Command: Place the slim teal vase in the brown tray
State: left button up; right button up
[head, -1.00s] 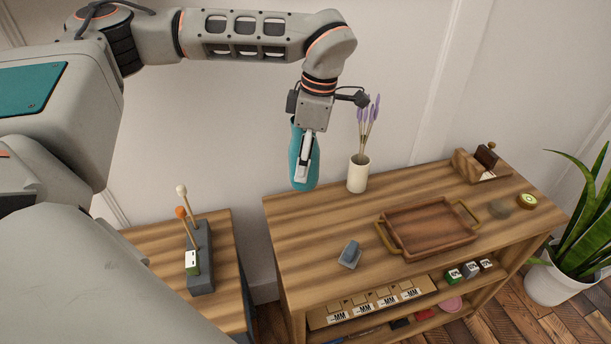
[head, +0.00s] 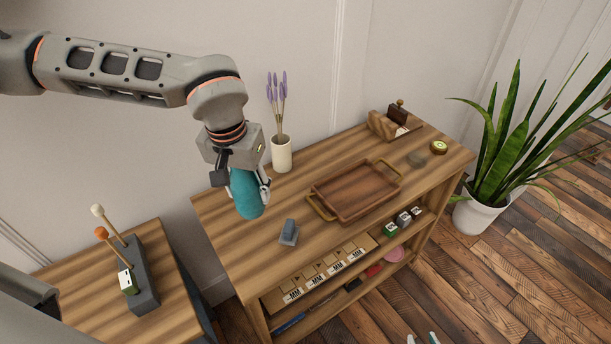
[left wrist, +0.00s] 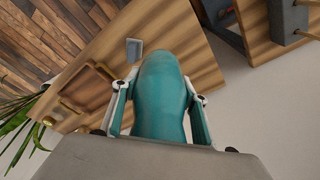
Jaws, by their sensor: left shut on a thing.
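The slim teal vase (head: 248,198) is held in my left gripper (head: 247,187), above the left part of the wooden shelf top. In the left wrist view the vase (left wrist: 160,95) sits between the two fingers (left wrist: 160,112), which touch its sides. The brown tray (head: 353,190) with two handles lies empty on the shelf top, to the right of the vase. It also shows in the left wrist view (left wrist: 88,90). Two pale tips of my right gripper (head: 422,339) show apart at the bottom edge of the head view, over the floor.
A cream vase with lavender (head: 281,155) stands behind the held vase. A letter holder (head: 390,124) and round tins (head: 438,147) are at the back right. A plant (head: 490,165) stands beyond.

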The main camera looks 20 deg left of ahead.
aim_at(342, 199)
jog(key=l+u, duration=0.25)
jog(key=l, duration=0.35)
jog(key=i+l+u, duration=0.15)
jog(key=l, duration=0.25)
jog(key=l+u, duration=0.15)
jog(key=l, duration=0.25)
jog(key=i+l+u, duration=0.45)
jog(key=i+l, duration=0.15)
jog(key=i+l+u, duration=0.1)
jog(key=i, duration=0.15)
